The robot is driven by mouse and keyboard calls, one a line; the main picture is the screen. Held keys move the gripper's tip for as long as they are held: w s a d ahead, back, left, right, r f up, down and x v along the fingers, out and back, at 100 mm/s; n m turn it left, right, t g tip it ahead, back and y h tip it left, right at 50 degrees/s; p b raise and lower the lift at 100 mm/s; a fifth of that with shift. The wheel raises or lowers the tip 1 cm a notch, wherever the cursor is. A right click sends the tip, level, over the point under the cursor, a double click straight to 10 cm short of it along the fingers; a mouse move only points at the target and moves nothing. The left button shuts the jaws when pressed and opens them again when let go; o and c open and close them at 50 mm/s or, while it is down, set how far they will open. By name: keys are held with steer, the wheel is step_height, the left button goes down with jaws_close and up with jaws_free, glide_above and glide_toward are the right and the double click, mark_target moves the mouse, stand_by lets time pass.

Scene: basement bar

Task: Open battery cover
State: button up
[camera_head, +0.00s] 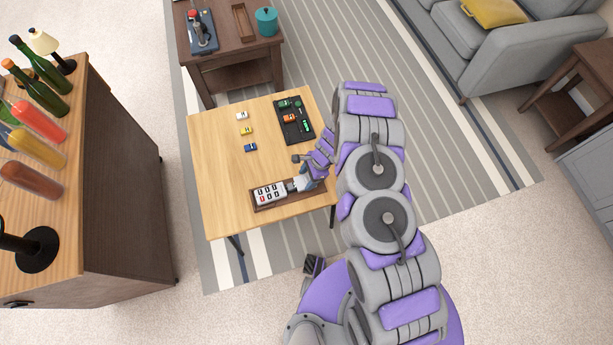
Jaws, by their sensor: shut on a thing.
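A white device with dark-framed buttons and a red one (264,195) lies in a shallow brown wooden tray (285,204) near the table's front edge. My gripper (300,183) reaches in from the right and is shut at the device's right end, on a light grey piece that appears to be the battery cover. The fingers and wrist hide much of that end. I cannot tell whether the cover is apart from the device.
The tray rests on a light wooden table (215,190). Small white, yellow and blue toy cars (250,147) stand left of centre. A black tray (295,128) holds an orange car and green items at the back right. A dark side table (225,58) stands beyond.

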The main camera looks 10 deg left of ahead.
steer(key=shift+d+r, duration=0.15)
steer(key=shift+d, duration=0.4)
steer(key=shift+c, duration=2.2)
steer(key=shift+a, duration=0.45)
steer(key=c, duration=0.4)
steer(key=shift+o, duration=0.2)
steer(key=shift+w+d, duration=0.25)
steer(key=shift+w, duration=0.1)
steer(key=shift+d, duration=0.35)
steer(key=o, duration=1.2)
steer(key=shift+d, duration=0.25)
steer(key=o, duration=0.3)
steer(key=shift+a, duration=0.2)
steer(key=shift+o, duration=0.2)
steer(key=shift+a, duration=0.3)
steer(key=p+v, duration=0.4)
steer(key=v, duration=1.3)
steer(key=shift+d, duration=0.2)
